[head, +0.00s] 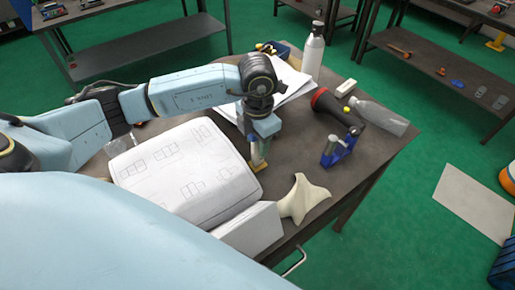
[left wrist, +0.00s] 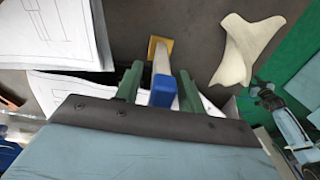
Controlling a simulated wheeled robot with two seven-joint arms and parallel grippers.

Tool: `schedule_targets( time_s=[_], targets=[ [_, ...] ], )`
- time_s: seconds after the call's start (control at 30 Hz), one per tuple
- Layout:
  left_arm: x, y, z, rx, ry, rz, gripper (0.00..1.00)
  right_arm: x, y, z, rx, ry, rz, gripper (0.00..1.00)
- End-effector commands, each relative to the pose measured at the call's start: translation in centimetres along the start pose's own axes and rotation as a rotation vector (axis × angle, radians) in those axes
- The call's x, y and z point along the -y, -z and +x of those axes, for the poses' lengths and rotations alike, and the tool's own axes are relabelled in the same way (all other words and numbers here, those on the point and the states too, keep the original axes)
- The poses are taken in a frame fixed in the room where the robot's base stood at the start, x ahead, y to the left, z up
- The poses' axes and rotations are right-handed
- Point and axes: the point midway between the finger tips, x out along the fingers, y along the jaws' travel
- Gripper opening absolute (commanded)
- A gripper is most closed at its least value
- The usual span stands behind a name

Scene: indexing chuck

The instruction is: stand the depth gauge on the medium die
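A slim upright piece with a blue top (left wrist: 163,92) and a silver stem (left wrist: 161,60), which looks like the depth gauge, stands on a small yellow block (left wrist: 160,44). The yellow block also shows on the table in the head view (head: 259,166). I cannot tell whether it is the gauge's foot or a die. My left gripper (left wrist: 159,72) points down at the gauge, its two green fingers on either side, with visible gaps. In the head view the left gripper (head: 258,148) hides most of the gauge. No medium die is clearly identifiable. My right gripper is not clearly seen.
A large white block with drawings (head: 185,170) stands left of the gripper, and a pale star-shaped piece (head: 302,198) lies at the front edge.

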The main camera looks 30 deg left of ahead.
Motion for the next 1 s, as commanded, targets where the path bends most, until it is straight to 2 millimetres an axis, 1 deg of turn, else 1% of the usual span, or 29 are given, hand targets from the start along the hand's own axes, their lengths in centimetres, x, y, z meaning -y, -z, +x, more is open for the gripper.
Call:
schedule_targets(
  time_s=[0.03, 0.2, 0.27, 0.3, 0.57, 0.67, 0.77, 1.0],
  targets=[
    [0.0, 0.0, 0.0, 0.0, 0.0, 0.0, 0.32, -0.1, 0.0, 0.0, -0.001, -0.001, 0.0, 0.36],
    [0.0, 0.0, 0.0, 0.0, 0.0, 0.0, 0.1, -0.1, 0.1, 0.0, -0.001, -0.001, 0.0, 0.36],
    [0.0, 0.0, 0.0, 0.0, 0.0, 0.0, 0.02, -0.1, 0.1, 0.0, -0.001, -0.001, 0.0, 0.36],
    [0.0, 0.0, -0.1, 0.0, 0.0, 0.0, 0.0, -0.1, 0.1, 0.0, -0.001, -0.001, 0.0, 0.36],
    [0.0, -0.1, -0.2, 0.002, 0.0, 0.0, 0.0, -0.1, 0.1, 0.0, -0.001, -0.001, 0.001, 0.36],
    [-0.1, -0.1, -0.9, 0.003, -0.001, -0.001, 0.0, -0.1, 0.1, 0.1, -0.001, -0.001, 0.001, 0.36],
    [-0.1, -0.1, -2.6, 0.006, -0.002, 0.001, 0.0, -0.1, 0.0, 0.2, -0.001, -0.001, 0.001, 0.36],
    [-0.1, -0.1, -7.4, 0.006, -0.002, 0.0, 0.0, -0.1, 0.0, 0.5, 0.0, -0.001, 0.001, 0.36]
  ],
)
